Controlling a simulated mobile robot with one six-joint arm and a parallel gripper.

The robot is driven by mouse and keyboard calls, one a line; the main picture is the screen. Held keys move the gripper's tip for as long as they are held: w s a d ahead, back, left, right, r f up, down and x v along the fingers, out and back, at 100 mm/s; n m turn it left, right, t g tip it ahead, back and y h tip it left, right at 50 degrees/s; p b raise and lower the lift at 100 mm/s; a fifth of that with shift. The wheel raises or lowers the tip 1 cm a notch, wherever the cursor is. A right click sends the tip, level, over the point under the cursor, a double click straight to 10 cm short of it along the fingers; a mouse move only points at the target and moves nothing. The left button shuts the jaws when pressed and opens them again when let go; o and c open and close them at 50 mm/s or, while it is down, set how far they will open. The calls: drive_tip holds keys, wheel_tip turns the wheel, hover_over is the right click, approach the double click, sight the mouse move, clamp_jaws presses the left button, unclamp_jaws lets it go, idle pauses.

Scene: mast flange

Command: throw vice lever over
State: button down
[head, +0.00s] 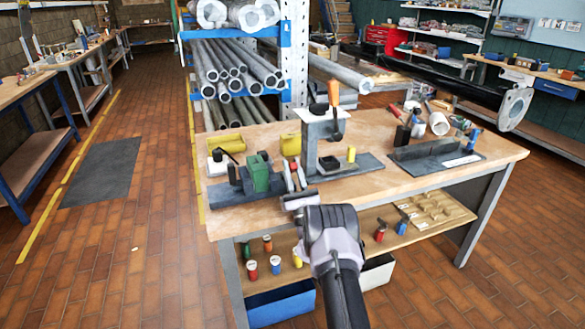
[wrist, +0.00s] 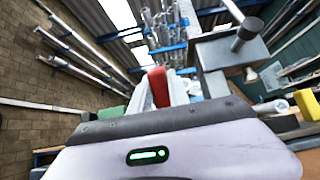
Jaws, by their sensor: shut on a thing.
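The vice (head: 228,188) is a dark grey fixture with a green block (head: 261,173), at the left front of the workbench. My gripper (head: 294,178) is beside the green block, on its right. In the wrist view, a red lever grip (wrist: 158,88) stands up between my two pale fingers (wrist: 180,90), and my gripper is shut on it. The red also shows in the head view at the fingertips. The lower part of the lever is hidden by my gripper and its housing.
A post fixture (head: 318,139) with an orange-handled lever (head: 333,92) stands close behind my gripper. Yellow blocks (head: 226,144) lie at the back left of the bench (head: 380,134). A dark angle plate (head: 437,156) and several tools are at the right. Steel pipes fill the rack behind.

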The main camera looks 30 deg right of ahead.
idle(0.4)
drive_tip(key=c, duration=1.2)
unclamp_jaws()
drive_tip(key=shift+c, duration=0.2)
